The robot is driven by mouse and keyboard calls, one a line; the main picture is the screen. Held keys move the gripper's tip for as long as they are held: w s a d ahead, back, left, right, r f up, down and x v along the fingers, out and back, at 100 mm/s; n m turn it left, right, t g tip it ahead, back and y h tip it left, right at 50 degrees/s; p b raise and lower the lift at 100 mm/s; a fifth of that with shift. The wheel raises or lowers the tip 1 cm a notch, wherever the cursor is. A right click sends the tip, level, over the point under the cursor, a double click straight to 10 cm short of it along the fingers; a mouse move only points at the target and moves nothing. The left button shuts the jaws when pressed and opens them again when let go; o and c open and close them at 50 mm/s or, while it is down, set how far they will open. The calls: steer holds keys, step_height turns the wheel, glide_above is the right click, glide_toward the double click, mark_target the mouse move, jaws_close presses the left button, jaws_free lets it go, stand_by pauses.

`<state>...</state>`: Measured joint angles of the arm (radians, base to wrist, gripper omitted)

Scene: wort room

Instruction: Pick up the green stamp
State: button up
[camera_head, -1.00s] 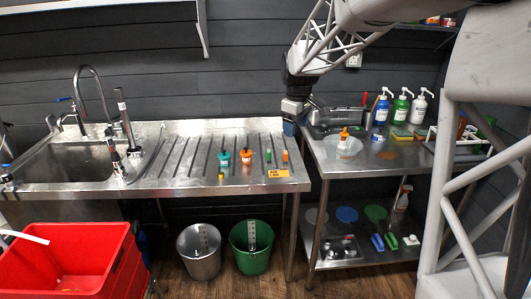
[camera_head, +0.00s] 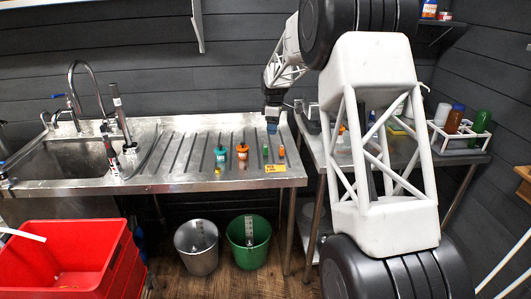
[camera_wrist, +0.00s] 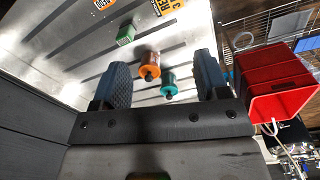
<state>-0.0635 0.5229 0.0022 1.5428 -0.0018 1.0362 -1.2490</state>
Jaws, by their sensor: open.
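In the wrist view the green stamp (camera_wrist: 126,35) lies beyond the fingertips, toward the left finger. My gripper (camera_head: 272,126) hangs above and behind the stamps, near the back edge of the drainboard. In the wrist view my gripper (camera_wrist: 163,65) is open, with nothing held between its dark blue fingers. It is apart from the green stamp.
A teal jar (camera_head: 221,158) and an orange-topped jar (camera_head: 242,156) stand left of the stamps. A yellow label (camera_head: 275,169) lies in front. A red crate (camera_head: 70,260), a steel bucket (camera_head: 196,248) and a green bucket (camera_head: 248,243) stand below. My arm covers much of the right table.

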mark_target(266, 146)
steer(key=w+f+n, duration=0.1)
steer(key=w+f, duration=0.2)
steer(key=w+a+f+n, duration=0.1)
steer(key=w+f, duration=0.2)
steer(key=f, duration=0.1)
steer(key=w+a+f+n, duration=0.1)
steer(key=w+f, duration=0.2)
steer(key=w, duration=0.1)
steer(key=shift+f, duration=0.25)
steer(key=shift+f, duration=0.15)
steer(key=shift+f, duration=1.2)
steer(key=shift+f, duration=0.1)
steer(key=shift+a+f, duration=0.15)
steer(key=shift+f, duration=2.35)
steer(key=c, duration=1)
steer(key=shift+r, duration=0.15)
